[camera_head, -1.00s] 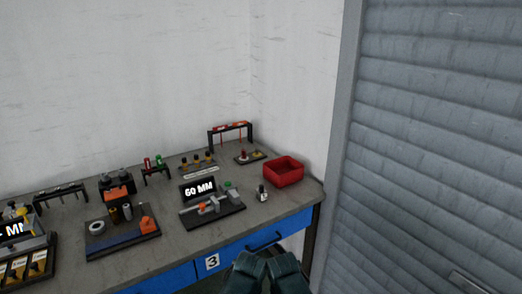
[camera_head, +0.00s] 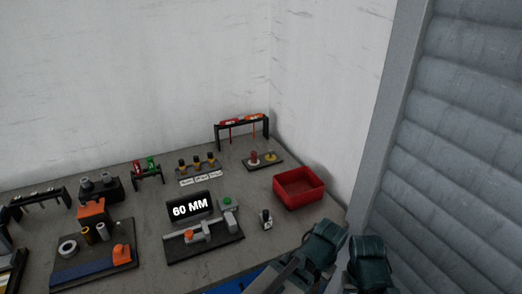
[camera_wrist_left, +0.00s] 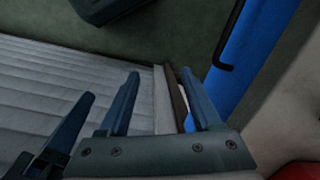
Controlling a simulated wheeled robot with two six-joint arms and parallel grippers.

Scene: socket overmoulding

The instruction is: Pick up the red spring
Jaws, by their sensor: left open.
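A small red piece (camera_head: 253,157), likely the red spring, stands upright on a dark base (camera_head: 264,162) near the back right of the bench, beside a yellow piece (camera_head: 270,155). It is too small to make out coils. My left gripper shows in the left wrist view (camera_wrist_left: 160,88), its two blue fingers apart with nothing between them. It is well away from the red piece, which is not in that view. Another blue finger-like part shows at lower left there, perhaps of my right gripper. In the head view only dark teal arm parts show at the bottom right.
A red bin (camera_head: 299,190) stands right of the base, with a tool rack (camera_head: 242,124) behind. A small bottle-like item (camera_head: 266,219) is near the front edge. Wall and grey shutter (camera_head: 470,140) bound the right.

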